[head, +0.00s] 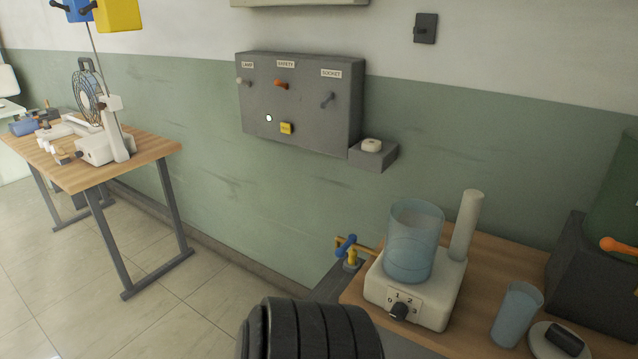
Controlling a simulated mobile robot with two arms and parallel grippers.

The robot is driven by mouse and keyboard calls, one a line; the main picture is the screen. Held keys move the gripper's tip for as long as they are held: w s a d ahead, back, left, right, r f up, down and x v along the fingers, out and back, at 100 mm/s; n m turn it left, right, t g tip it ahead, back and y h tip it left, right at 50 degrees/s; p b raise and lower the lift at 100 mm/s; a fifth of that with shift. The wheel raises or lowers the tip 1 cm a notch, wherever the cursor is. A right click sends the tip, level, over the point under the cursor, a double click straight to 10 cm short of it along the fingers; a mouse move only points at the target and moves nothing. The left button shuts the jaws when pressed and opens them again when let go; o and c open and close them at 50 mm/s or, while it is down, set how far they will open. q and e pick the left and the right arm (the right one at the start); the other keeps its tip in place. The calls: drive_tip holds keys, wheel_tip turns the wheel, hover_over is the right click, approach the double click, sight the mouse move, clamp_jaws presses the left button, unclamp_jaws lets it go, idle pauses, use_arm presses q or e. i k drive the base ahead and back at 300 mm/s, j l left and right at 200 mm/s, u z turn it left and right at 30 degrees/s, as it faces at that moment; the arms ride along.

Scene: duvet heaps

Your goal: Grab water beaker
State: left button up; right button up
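A large translucent blue beaker (413,243) stands upright on a white stirrer-like device (441,302) with a dial marked 1 and 2. A smaller translucent blue cup (517,314) stands upright on the wooden table (487,262) to the right of the device. I cannot tell how full either vessel is. Neither of my grippers is in view, and nothing is seen touching the beaker or the cup.
A yellow tap with a blue handle (346,245) is close left of the beaker. A white upright cylinder (466,225) rises just right of it. A round grey-white object (545,345) and a dark box (590,275) are farther right. A grey switch panel (300,105) hangs behind.

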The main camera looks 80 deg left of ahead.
sight(514, 317)
drive_tip(key=j+u, duration=0.15)
drive_tip(key=u, duration=0.25)
drive_tip(key=j+u, duration=0.1)
drive_tip(key=u, duration=0.25)
drive_tip(key=i+j+u, duration=0.1)
drive_tip(key=u, duration=0.3)
